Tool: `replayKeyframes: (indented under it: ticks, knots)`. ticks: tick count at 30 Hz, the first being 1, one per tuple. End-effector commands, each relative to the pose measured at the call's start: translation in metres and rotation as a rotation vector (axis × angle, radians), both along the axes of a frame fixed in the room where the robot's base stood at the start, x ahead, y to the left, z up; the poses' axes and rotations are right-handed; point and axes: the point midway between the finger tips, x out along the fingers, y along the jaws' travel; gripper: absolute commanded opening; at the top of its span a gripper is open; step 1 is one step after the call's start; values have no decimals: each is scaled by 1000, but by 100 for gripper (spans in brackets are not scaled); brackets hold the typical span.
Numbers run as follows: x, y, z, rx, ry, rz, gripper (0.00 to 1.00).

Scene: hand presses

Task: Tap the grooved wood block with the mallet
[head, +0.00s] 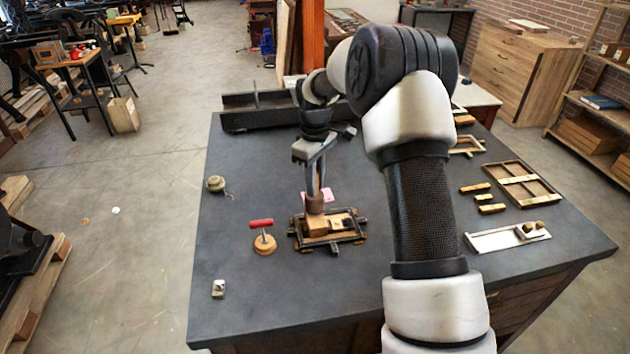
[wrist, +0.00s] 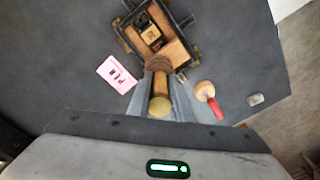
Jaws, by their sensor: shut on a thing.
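My gripper (head: 314,172) is shut on the mallet (head: 315,204) and points down over the table. The mallet's brown head hangs lowest. In the wrist view the mallet (wrist: 159,104) lies between my gripper's fingers (wrist: 172,98), its rounded handle end towards the camera. The wood block (head: 316,224) is pale and sits in a dark metal frame (head: 333,240). In the wrist view the block (wrist: 176,52) is partly hidden by the mallet head. The head is right above or against the block's edge; I cannot tell whether they touch. The groove is not clear.
A pink card (wrist: 118,74) lies close by. A small metal piece (head: 218,288) and a round tin (head: 216,183) are at left. Wooden frames (head: 520,183) lie at right. The front table is clear.

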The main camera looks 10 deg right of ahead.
Motion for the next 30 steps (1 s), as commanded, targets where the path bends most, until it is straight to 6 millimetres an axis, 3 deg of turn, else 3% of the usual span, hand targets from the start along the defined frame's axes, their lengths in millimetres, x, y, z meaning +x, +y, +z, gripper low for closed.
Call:
replayKeyframes:
  ticks: [2,8,18,30]
  knots:
    - [0,0,-11,0,-1,0,0]
    - [0,0,-5,0,-1,0,0]
    - [1,0,24,0,-1,0,0]
    - [1,0,28,0,-3,0,0]
